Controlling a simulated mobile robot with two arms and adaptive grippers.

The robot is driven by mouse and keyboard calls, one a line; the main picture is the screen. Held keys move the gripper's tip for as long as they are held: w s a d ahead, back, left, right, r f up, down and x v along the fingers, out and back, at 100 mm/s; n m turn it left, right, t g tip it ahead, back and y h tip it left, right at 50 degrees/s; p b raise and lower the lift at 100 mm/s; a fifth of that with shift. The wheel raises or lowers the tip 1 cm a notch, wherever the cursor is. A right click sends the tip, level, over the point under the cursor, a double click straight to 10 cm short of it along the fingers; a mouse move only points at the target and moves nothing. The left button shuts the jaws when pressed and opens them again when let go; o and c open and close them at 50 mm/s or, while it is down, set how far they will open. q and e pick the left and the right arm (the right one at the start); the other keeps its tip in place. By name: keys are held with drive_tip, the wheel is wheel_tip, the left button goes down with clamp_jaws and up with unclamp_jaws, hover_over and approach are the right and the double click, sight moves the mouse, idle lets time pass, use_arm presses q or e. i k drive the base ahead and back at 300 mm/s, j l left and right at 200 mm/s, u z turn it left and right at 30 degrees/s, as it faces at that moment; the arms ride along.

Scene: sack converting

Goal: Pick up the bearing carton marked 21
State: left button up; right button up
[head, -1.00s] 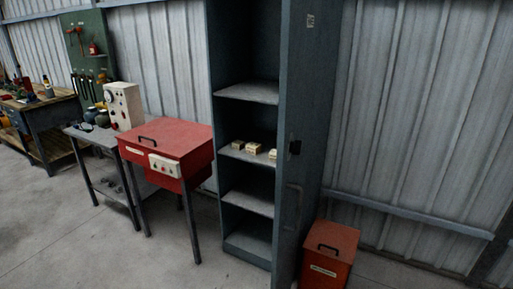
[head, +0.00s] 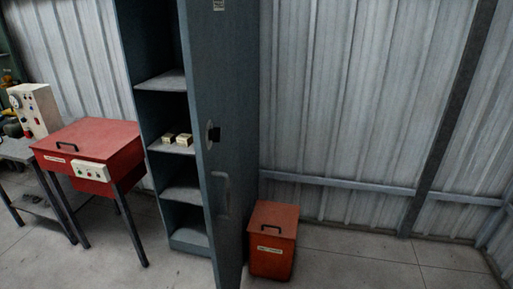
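Two small pale cartons, a left one (head: 168,138) and a right one (head: 184,139), sit side by side on a middle shelf (head: 160,147) of a tall grey-blue cabinet (head: 160,35). Any marking on them is too small to read, so I cannot tell which is marked 21. The cabinet door (head: 226,120) stands open and hides part of the shelves' right side. Neither of my grippers shows in the head view.
A red box on legs (head: 95,137) stands left of the cabinet, beside a grey table (head: 15,150) with a white instrument box (head: 36,108). A red lidded bin (head: 273,240) stands right of the door. The floor at right is clear.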

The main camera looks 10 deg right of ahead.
sight(168, 139)
drive_tip(key=i+j, duration=0.1)
drive_tip(key=j, duration=0.5)
drive_tip(key=i+j+z, duration=0.1)
drive_tip(key=j, duration=0.5)
drive_tip(key=i+j, duration=0.1)
drive_tip(key=j, duration=0.5)
drive_tip(key=z, duration=0.05)
